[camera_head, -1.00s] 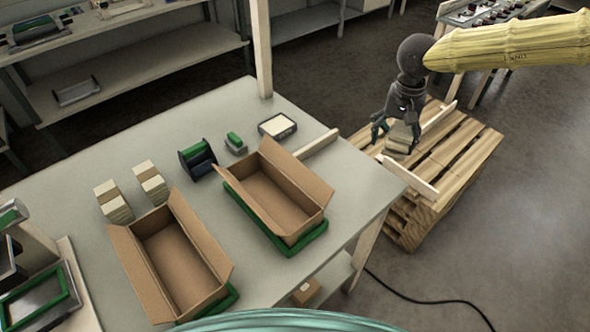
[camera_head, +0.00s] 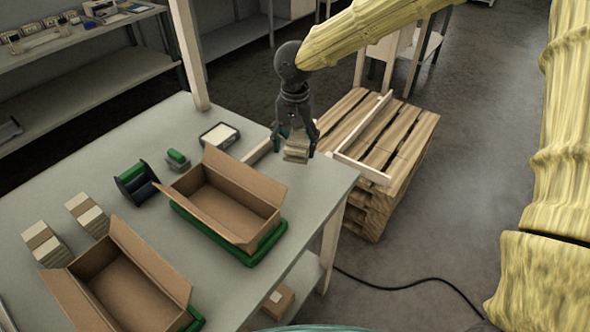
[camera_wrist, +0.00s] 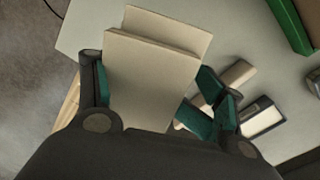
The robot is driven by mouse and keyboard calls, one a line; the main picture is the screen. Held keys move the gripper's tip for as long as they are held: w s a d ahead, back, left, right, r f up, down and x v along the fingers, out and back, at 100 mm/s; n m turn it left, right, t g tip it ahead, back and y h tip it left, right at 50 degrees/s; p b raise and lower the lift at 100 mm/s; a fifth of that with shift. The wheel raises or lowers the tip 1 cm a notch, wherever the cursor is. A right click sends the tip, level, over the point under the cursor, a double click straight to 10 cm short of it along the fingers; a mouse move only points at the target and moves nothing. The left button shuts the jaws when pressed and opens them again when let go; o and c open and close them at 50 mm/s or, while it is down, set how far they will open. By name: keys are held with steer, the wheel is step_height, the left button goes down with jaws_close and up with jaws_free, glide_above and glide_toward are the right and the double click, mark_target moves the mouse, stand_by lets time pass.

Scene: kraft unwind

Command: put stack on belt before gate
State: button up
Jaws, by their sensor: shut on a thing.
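A small stack of flat tan pieces (camera_head: 296,151) hangs in my gripper (camera_head: 294,143), which is shut on it above the right end of the table. In the wrist view the stack (camera_wrist: 150,75) sits between the green-padded fingers of my gripper (camera_wrist: 155,95), its upper piece slightly offset from the one behind. Two banded kraft stacks, a left one (camera_head: 45,243) and a right one (camera_head: 86,214), stand at the left of the table. I cannot make out a belt or a gate for certain.
Two open cardboard boxes (camera_head: 225,205) (camera_head: 125,285) on green trays stand on the grey table (camera_head: 240,100). A tape dispenser (camera_head: 135,183), a green-topped item (camera_head: 177,159) and a small tray (camera_head: 219,136) lie behind. A wooden pallet (camera_head: 400,130) with rails is at right.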

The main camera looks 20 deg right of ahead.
mark_target(295, 172)
steer(key=shift+f, duration=3.8)
steer(key=shift+p, duration=0.4)
steer(key=o, duration=1.3)
steer(key=shift+f, duration=0.1)
